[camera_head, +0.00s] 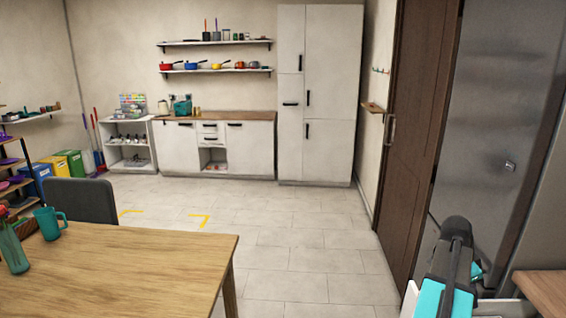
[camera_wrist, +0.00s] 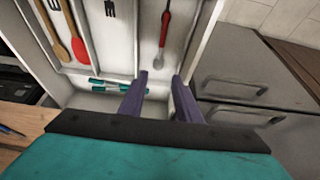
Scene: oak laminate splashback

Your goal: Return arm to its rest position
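My arm (camera_head: 450,275), teal with dark grey parts, is folded up at the lower right of the head view. In the wrist view my gripper (camera_wrist: 160,78) has two purple fingers standing apart, with nothing held between them. It is over the front part of an open white drawer (camera_wrist: 92,50). My gripper's fingers cannot be made out in the head view.
The drawer holds a wooden spoon (camera_wrist: 54,42), a red utensil (camera_wrist: 76,42), a red-handled tool (camera_wrist: 163,35) and teal-handled items (camera_wrist: 112,85). Grey drawer fronts (camera_wrist: 235,80) are at right. A wooden table (camera_head: 130,265) stands left; the middle floor (camera_head: 300,240) is clear.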

